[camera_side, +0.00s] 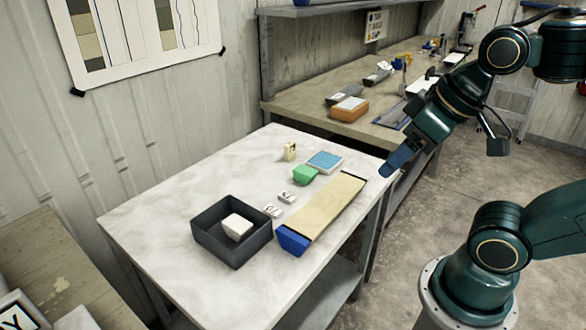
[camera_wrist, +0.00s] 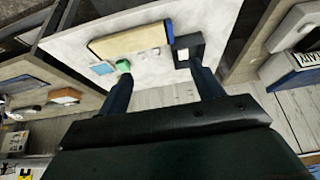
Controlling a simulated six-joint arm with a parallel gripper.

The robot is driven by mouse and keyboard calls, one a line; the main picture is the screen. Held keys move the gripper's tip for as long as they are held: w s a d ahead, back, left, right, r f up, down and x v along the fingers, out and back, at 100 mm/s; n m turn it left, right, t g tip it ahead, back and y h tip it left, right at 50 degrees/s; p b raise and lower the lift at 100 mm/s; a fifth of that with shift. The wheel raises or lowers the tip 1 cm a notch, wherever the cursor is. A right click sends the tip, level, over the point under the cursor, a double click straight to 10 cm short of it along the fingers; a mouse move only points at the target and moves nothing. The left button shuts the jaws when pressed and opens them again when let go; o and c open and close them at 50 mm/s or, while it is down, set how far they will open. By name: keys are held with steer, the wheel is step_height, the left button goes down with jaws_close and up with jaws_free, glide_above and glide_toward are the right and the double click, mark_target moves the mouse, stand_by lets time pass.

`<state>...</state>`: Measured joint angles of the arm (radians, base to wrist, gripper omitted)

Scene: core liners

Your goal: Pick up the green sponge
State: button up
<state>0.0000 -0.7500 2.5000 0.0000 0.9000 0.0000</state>
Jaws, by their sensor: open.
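The green sponge (camera_side: 305,174) lies on the white table, just in front of a blue-topped pad and close to the back end of a long tan tray. It also shows in the wrist view (camera_wrist: 123,65), near the tip of the left finger. My gripper (camera_side: 388,172) is in the air beyond the table's right edge, to the right of the sponge and apart from it. In the wrist view its two fingers (camera_wrist: 158,75) stand wide apart with nothing between them.
The long tan tray (camera_side: 325,210) with blue ends lies along the right side of the table. A dark open box (camera_side: 205,240) holds a white block (camera_side: 237,226). Small white tags (camera_side: 287,197), a cream block (camera_side: 290,151) and the blue-topped pad (camera_side: 325,161) are nearby. The left table area is clear.

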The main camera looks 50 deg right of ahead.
stand_by(0.3)
steer(key=g, duration=0.6)
glide_above(308, 171)
steer(key=shift+w+d+f, duration=0.1)
steer(key=shift+w+f, duration=0.05)
steer(key=shift+f, duration=12.45)
steer(key=shift+f, duration=0.1)
steer(key=shift+f, duration=2.5)
